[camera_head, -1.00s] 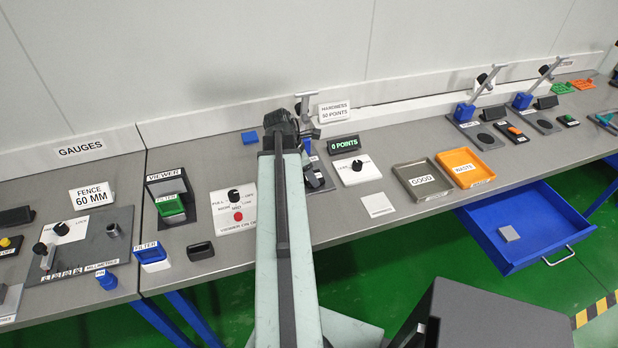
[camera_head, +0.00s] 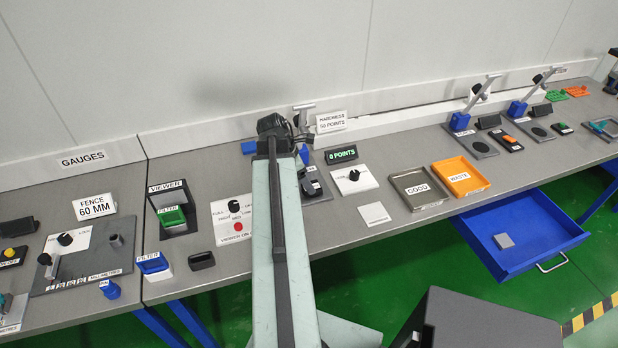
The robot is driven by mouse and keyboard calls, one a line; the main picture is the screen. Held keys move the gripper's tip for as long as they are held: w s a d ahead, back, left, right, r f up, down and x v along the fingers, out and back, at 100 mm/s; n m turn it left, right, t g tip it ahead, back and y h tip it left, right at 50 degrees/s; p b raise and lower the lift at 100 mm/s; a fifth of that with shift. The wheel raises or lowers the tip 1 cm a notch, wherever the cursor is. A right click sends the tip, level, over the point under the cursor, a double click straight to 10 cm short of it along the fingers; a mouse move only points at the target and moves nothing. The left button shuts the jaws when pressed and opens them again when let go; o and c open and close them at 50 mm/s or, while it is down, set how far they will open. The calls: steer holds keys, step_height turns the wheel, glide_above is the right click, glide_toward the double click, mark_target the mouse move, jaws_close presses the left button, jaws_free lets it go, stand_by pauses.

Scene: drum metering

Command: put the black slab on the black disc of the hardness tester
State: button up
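The hardness tester (camera_head: 316,188) stands behind and right of my arm, below the sign reading "HARDNESS 50 POINTS" (camera_head: 331,122). Its dark disc (camera_head: 311,187) shows just right of my arm, partly covered. A display reading "0 POINTS" (camera_head: 341,154) stands beside it. My gripper (camera_head: 285,132) is at the far end of my raised arm, left of the tester's column. Its fingers are hidden or too small to read, so I cannot tell whether it holds anything. I cannot clearly make out the black slab. A small black open-topped block (camera_head: 202,260) lies near the bench's front edge.
A control plate with a knob (camera_head: 354,178) and a pale square plate (camera_head: 374,214) lie right of the tester. The GOOD tray (camera_head: 419,189) and WASTE tray (camera_head: 461,177) are farther right. An open blue drawer (camera_head: 522,235) juts out below. The viewer (camera_head: 172,207) stands left.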

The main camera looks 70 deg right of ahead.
steer(key=p+v, duration=0.6)
steer(key=v, duration=0.2)
steer(key=shift+r+p, duration=0.3)
steer(key=shift+r, duration=0.1)
steer(key=shift+w+a, duration=0.15)
steer(key=shift+a, duration=0.05)
steer(key=w+a+f+m+t, duration=0.1)
steer(key=w+a+m+t, duration=0.25)
steer(key=w+a, duration=2)
steer(key=w+a+m+y, duration=0.1)
steer(key=w+a+m, duration=0.1)
steer(key=a, duration=1.3)
steer(key=w+a+m+y, duration=0.1)
steer(key=w+a, duration=0.3)
steer(key=a, duration=1.1)
steer(key=shift+w+f+m+y, duration=0.35)
steer(key=shift+f+m+y, duration=0.05)
steer(key=shift+m, duration=0.35)
steer(key=shift+a, duration=0.15)
